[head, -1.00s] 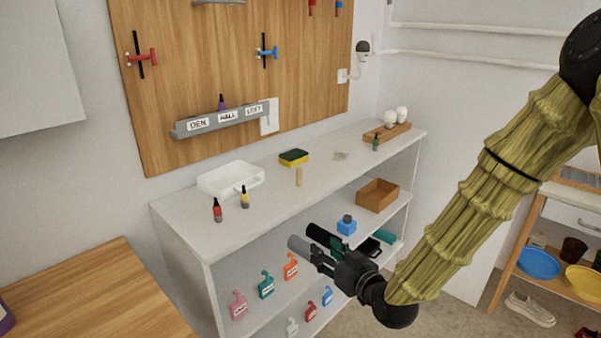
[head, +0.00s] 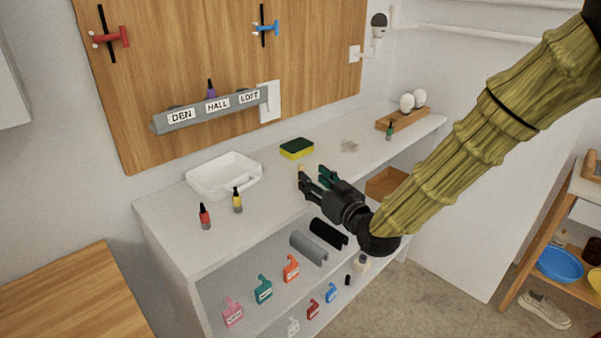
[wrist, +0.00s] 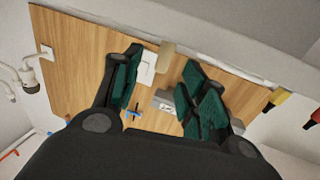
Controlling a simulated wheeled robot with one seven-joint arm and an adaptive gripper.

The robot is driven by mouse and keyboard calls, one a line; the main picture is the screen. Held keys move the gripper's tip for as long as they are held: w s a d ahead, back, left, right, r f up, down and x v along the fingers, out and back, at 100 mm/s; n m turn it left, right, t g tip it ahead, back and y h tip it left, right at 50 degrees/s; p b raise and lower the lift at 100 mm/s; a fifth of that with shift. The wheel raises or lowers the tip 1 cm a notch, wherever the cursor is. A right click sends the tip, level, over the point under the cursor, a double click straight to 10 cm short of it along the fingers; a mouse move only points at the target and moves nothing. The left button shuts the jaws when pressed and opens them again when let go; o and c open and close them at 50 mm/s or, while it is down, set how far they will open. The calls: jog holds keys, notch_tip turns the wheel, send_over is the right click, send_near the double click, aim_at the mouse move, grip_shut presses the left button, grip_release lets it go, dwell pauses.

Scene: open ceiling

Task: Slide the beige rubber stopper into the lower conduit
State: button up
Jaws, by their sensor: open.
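The beige stopper (head: 301,168) stands on the white shelf top, mostly hidden behind my fingers in the head view. In the wrist view the stopper (wrist: 166,56) shows beyond the gap between my fingers. My gripper (head: 314,176) is open and empty at the shelf's front edge, its green-padded fingers pointing at the stopper. In the wrist view my gripper (wrist: 160,70) has a finger on each side. A grey tube (head: 308,248) and a black tube (head: 328,233) lie below the shelf top. White pipes (head: 470,32) run along the back wall. I cannot tell which is the lower conduit.
On the shelf top are a white tray (head: 250,177), a red bottle (head: 204,217), a yellow bottle (head: 238,201), a sponge (head: 297,148) and a wooden holder (head: 405,118). A brown box (head: 385,183) is behind my wrist. The front edge right of my fingers is clear.

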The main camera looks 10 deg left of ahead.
jog(key=shift+w+a, duration=0.25)
jog(key=shift+w, duration=0.1)
jog(key=shift+w+a, duration=0.2)
jog(key=shift+a, duration=0.15)
jog(key=shift+p+x, duration=0.45)
jog(key=shift+x, duration=1.9)
jog(key=shift+s+a, duration=0.15)
jog(key=c, duration=0.9)
